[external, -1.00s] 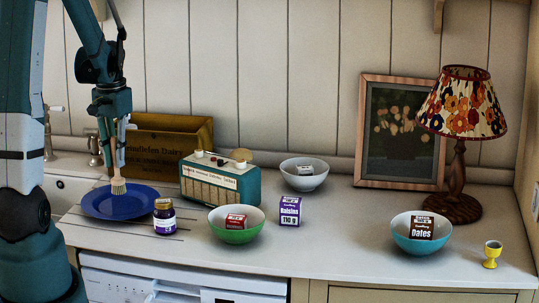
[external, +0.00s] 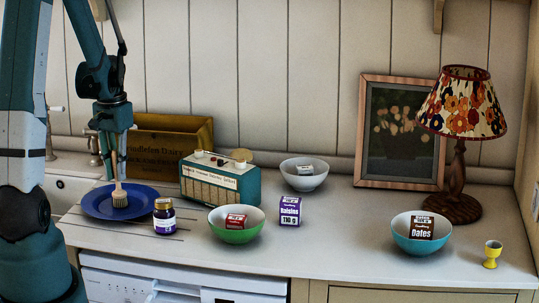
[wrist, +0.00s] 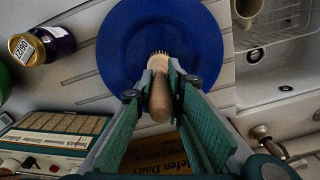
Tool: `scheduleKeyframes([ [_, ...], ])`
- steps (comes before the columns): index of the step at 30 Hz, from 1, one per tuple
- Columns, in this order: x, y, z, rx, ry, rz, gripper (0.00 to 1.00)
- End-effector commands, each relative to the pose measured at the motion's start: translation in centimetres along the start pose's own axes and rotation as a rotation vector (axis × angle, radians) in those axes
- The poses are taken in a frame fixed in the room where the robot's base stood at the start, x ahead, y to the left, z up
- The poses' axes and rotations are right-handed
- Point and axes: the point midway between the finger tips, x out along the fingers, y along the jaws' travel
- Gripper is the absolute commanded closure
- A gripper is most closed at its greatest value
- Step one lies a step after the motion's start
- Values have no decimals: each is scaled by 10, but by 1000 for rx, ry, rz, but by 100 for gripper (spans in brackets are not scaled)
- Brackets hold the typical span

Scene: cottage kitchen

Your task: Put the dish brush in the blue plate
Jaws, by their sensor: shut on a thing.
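The dish brush (external: 120,197) has a pale wooden handle and light bristles. My gripper (external: 117,172) is shut on its handle and holds it roughly upright, bristles down, over the blue plate (external: 92,205). The bristles are at the plate's surface in the external view; I cannot tell whether they touch it. In the wrist view, the brush (wrist: 158,100) lies between my gripper's fingers (wrist: 161,86), with its head over the blue plate (wrist: 125,45). The plate lies flat on the counter at the left.
A purple-labelled jar (external: 164,216) stands right of the plate. A teal radio (external: 222,185) and a wooden crate (external: 185,135) stand behind it. A sink (wrist: 270,75) is beside the plate. A green bowl (external: 236,234) holding a box stands further right.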

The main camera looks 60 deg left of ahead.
Motion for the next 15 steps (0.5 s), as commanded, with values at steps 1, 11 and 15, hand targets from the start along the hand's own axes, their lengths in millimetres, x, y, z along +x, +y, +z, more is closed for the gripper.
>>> scheduleKeyframes([
  [1,0,0,0,0,0,0,100],
  [11,3,0,0,0,0,0,75],
  [15,3,0,0,0,0,0,72],
])
